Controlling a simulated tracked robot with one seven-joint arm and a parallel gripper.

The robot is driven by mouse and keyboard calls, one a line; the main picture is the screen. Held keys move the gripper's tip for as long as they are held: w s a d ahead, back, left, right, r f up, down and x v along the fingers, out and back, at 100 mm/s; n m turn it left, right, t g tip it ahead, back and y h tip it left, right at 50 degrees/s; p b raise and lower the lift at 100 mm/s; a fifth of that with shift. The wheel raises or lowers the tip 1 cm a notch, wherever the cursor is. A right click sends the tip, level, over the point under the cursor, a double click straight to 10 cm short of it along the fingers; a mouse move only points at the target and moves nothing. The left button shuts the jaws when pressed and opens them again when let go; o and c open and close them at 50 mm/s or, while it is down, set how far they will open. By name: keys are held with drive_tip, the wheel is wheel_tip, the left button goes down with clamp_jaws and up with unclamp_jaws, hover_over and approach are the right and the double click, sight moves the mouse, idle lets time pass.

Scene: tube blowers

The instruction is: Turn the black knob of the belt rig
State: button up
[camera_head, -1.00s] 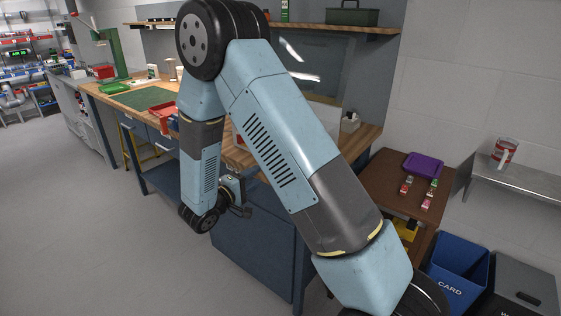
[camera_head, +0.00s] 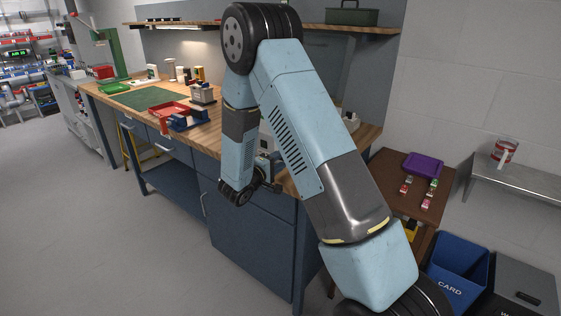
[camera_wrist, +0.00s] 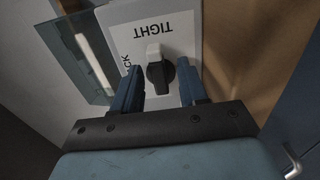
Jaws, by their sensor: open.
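The black knob (camera_wrist: 160,75) shows in the wrist view on a pale plate (camera_wrist: 185,32) marked "TIGHT", with a second word partly hidden that ends in "CK". A light grey tab or pointer (camera_wrist: 153,50) sits at one end of the knob. My gripper (camera_wrist: 160,88) is open, with one blue finger on each side of the knob and a visible gap to it. I cannot tell how deep the fingers reach. In the head view my gripper (camera_head: 270,178) is at the bench's front edge, and my arm hides most of the rig.
The wooden bench (camera_head: 208,137) carries a red tray (camera_head: 168,110), blue bins (camera_head: 188,121) and a green mat (camera_head: 147,98). A brown side table (camera_head: 395,177) with a purple tray (camera_head: 424,165) stands right, near a blue card bin (camera_head: 458,268). Floor at left is clear.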

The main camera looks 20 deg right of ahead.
drive_tip(key=shift+w+d, duration=0.1)
drive_tip(key=shift+d, duration=0.05)
clamp_jaws()
idle(0.4)
